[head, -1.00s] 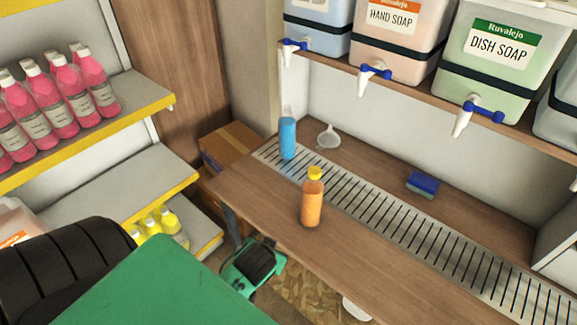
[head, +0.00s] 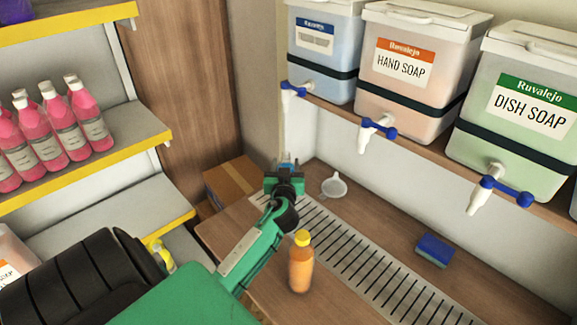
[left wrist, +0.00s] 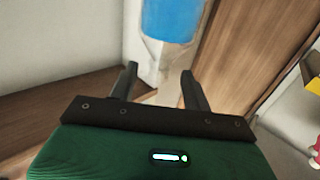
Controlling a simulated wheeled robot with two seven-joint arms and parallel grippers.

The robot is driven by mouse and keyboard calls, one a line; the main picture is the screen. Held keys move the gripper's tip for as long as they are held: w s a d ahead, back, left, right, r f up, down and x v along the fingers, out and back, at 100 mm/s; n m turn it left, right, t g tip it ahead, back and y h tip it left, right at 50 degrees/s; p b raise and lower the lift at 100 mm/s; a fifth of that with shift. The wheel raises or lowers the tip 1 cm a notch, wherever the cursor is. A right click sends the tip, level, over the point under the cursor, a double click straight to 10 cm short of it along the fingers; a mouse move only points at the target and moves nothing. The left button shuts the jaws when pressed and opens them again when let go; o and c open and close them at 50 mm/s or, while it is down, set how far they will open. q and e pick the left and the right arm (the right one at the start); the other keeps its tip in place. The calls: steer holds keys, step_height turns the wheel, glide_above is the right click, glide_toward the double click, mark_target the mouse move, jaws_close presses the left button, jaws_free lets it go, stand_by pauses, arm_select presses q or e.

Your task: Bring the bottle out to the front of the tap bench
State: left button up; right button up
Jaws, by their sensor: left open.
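A blue bottle (head: 288,158) stands at the far left end of the tap bench (head: 222,236), mostly hidden behind my left gripper (head: 285,174) in the head view. In the left wrist view the blue bottle (left wrist: 172,20) shows just beyond the open fingers (left wrist: 159,72), with a clear part under its blue part. The fingers look empty. An orange bottle with a yellow cap (head: 301,265) stands upright on the bench, right of my left forearm and in front of the slotted drain strip (head: 372,268). My right gripper is not in view.
A white funnel (head: 333,187) lies right of the blue bottle. A blue sponge (head: 434,250) lies behind the strip. Soap drums, including the hand soap drum (head: 400,70), sit on a shelf above with taps hanging down. A shelf with pink bottles (head: 60,135) is at left.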

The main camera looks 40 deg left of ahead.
arm_select(q)
steer(key=p+x, duration=0.1)
steer(key=x, duration=0.4)
steer(key=shift+w+a, duration=0.25)
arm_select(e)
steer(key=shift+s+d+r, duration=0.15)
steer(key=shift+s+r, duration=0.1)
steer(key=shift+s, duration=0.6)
arm_select(q)
jaws_close()
